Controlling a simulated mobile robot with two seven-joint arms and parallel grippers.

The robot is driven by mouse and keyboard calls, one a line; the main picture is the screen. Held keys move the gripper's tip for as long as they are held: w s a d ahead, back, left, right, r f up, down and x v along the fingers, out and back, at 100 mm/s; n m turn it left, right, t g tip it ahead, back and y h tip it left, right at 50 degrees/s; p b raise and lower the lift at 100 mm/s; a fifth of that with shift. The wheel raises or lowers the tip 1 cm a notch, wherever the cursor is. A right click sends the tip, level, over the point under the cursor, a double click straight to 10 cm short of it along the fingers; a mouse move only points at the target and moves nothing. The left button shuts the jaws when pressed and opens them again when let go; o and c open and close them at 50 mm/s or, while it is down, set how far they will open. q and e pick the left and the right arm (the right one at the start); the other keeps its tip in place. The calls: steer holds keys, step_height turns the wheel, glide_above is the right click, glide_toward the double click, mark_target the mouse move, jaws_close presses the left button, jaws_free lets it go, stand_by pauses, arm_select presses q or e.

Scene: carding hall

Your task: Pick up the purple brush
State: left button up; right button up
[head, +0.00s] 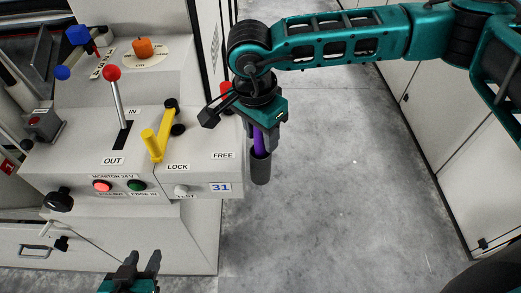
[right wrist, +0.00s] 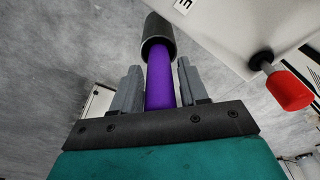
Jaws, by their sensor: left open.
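The purple brush (head: 259,140) hangs upright in the head view, its handle running up into my right gripper (head: 263,125). A dark grey cylinder (head: 260,168) surrounds its lower end; I cannot tell whether that is part of the brush or a holder. In the right wrist view the purple handle (right wrist: 160,85) lies between the two fingers of my right gripper (right wrist: 160,88), with the cylinder (right wrist: 160,38) beyond them. The fingers are close on both sides; whether they press on it is unclear. My left gripper (head: 143,266) is open and empty at the bottom left.
A pale machine panel (head: 205,150) stands left of the brush, with a red-knobbed lever (head: 112,73), a yellow lever (head: 158,137) and an orange knob (head: 143,47). A red knob (right wrist: 288,90) is near the right gripper. Open grey floor (head: 330,190) lies right; cabinets (head: 455,120) line the far right.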

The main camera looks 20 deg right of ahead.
jaws_close()
steer(key=shift+r, duration=0.1)
